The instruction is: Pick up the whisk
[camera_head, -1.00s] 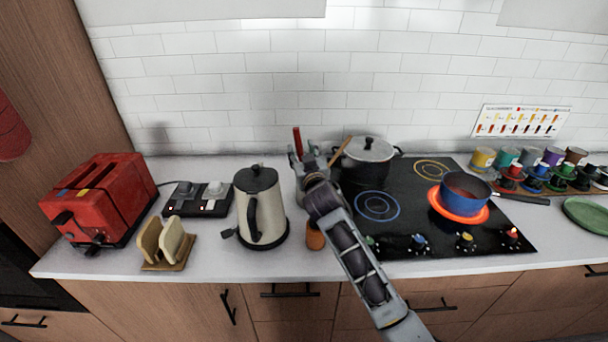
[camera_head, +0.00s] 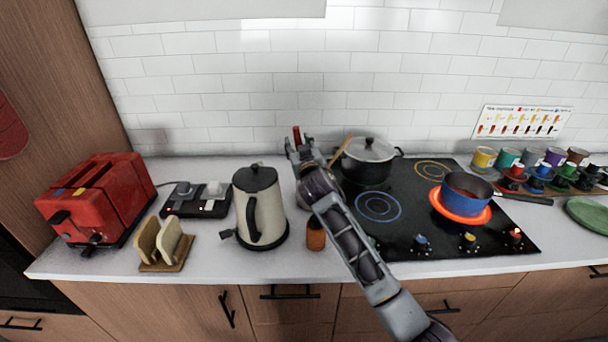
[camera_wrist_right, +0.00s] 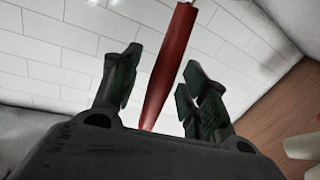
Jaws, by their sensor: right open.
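In the head view only the red tip (camera_head: 296,133) shows above the gripper. The whisk's wire end is not visible, so I cannot confirm that this handle is the whisk's. My left gripper is not in view.
The kettle (camera_head: 257,207) stands left of my right arm, and the pot (camera_head: 367,160) is close on its right. A small orange-brown jar (camera_head: 316,234) stands near the forearm. A blue pan (camera_head: 466,188) is on the cooktop (camera_head: 400,215). The tiled wall (camera_head: 300,85) is close behind.

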